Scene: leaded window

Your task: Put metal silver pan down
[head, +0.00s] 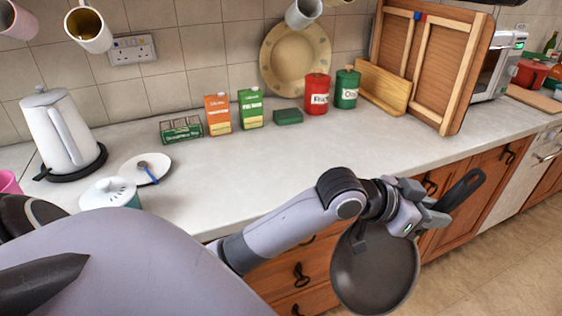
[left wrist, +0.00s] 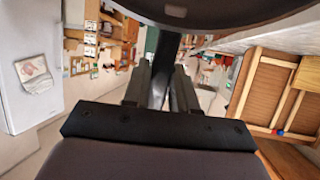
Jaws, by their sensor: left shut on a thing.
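The pan (head: 376,268) is round and dark grey with a dark handle (head: 461,189). It hangs in front of the counter's front edge, below counter height in the head view. My left gripper (head: 428,213) is shut on the pan's handle near the bowl. In the left wrist view the handle (left wrist: 162,70) runs between the gripper's fingers (left wrist: 160,90), and the pan's dark underside or rim (left wrist: 220,18) fills the top. The pan is clear of the worktop (head: 260,165). My right gripper is not in view.
The worktop has free room in its middle. A wooden frame (head: 425,60) leans at the right. Mugs (head: 88,28) hang above.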

